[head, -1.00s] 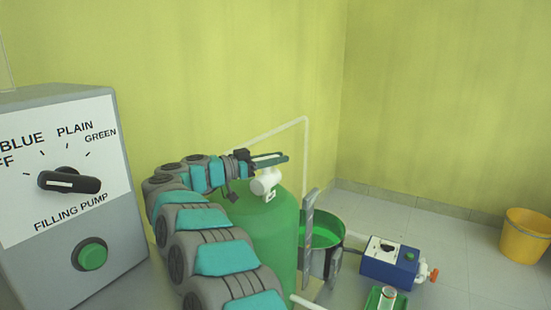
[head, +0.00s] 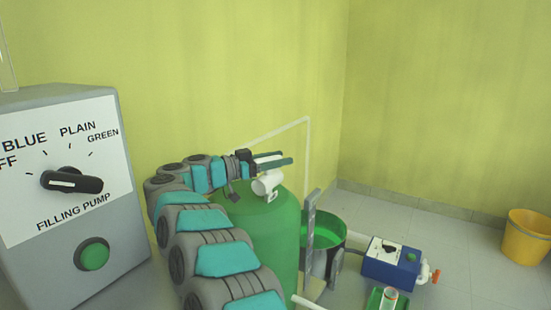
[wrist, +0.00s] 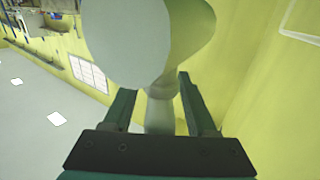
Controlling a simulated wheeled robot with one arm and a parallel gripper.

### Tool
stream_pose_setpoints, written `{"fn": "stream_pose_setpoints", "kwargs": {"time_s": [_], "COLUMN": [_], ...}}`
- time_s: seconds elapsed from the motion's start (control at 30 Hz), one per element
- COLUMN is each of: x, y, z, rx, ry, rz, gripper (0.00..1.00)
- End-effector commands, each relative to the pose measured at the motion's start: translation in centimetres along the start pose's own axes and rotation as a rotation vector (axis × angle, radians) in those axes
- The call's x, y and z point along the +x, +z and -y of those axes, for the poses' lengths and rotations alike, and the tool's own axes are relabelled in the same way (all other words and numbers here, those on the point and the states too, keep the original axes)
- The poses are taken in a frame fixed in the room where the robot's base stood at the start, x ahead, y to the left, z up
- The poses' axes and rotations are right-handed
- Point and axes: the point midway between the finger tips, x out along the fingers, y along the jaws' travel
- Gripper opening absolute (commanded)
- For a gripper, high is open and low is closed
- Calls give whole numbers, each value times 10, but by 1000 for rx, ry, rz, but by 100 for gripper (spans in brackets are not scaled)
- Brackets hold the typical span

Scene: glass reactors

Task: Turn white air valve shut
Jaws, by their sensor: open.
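The white air valve (head: 266,184) sits on top of the green tank (head: 272,222) in the head view. In the wrist view the large pale rounded shape (wrist: 130,40) fills the upper middle, with a narrower pale stem running down between the fingers; it looks like the valve seen close up. My gripper (head: 280,158) is just above the valve, its two green fingers spread apart and pointing right. In the wrist view my gripper (wrist: 156,88) is open, with a finger on either side of the stem. I cannot tell whether either finger touches it.
A grey control box (head: 65,200) with a selector knob and green button stands at the left. A green-lined bucket (head: 330,250), a blue pump box (head: 392,262) and a yellow bucket (head: 527,238) are right of the tank. A thin pipe (head: 308,150) rises behind the tank, near the wall.

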Motion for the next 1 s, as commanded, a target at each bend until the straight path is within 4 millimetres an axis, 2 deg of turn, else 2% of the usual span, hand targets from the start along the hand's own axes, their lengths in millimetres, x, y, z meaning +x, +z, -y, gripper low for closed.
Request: {"fn": "stream_pose_setpoints", "kwargs": {"time_s": [0.27,1.0], "x": [0,-1], "y": [0,8], "z": [1,9], "rx": [0,2], "ry": [-45,-350], "rz": [1,2], "gripper": [57,57]}}
